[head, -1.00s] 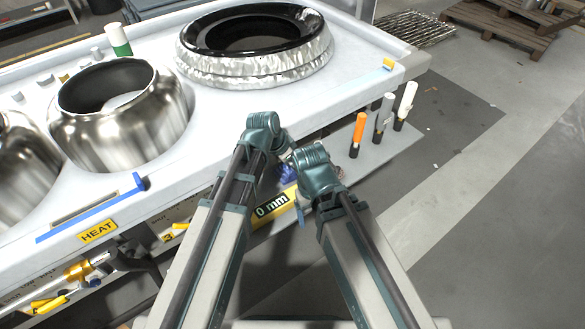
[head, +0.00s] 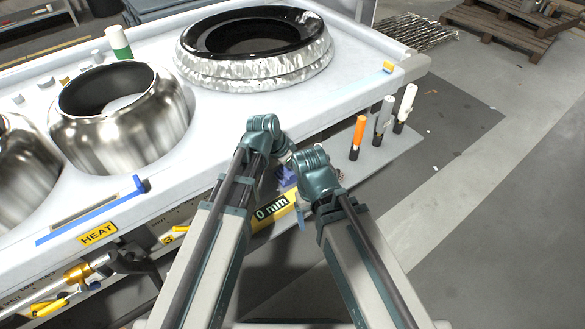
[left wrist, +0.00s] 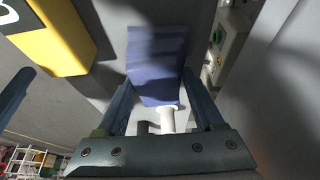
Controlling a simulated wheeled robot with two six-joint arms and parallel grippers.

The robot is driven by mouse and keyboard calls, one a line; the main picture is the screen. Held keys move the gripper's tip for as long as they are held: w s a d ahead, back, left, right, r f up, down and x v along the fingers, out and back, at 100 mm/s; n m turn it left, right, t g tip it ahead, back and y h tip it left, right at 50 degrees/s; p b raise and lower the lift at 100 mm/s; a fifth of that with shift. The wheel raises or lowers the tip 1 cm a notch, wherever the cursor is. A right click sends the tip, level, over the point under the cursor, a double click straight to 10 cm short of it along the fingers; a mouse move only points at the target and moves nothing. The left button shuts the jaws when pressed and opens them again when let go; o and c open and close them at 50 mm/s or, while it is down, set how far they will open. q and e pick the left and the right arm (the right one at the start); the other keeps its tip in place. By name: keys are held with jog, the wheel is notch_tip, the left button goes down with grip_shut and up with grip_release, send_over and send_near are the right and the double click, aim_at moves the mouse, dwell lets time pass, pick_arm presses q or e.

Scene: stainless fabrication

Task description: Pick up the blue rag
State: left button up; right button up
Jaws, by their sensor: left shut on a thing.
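The blue rag (left wrist: 157,65) lies between the two fingers of my left gripper (left wrist: 163,105) in the left wrist view, and the gripper is shut on it. In the head view a small blue part of the rag (head: 286,178) shows between my two forearms, at the lower shelf. My left gripper's fingers are mostly hidden there behind the arm links. My right arm ends close beside the left one, and its jaws cannot be made out.
A yellow "0 mm" block (head: 271,207) is beside the rag. Orange (head: 359,131), grey (head: 384,115) and white (head: 406,103) markers stand upright on the shelf to the right. Large steel rings (head: 118,112) sit on the white bench (head: 215,120) above. Open floor lies right.

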pick_arm(q)
jog(key=shift+r, duration=0.15)
notch_tip(320, 180, up, 18)
jog(key=p, duration=1.8)
jog(key=shift+r, duration=0.15)
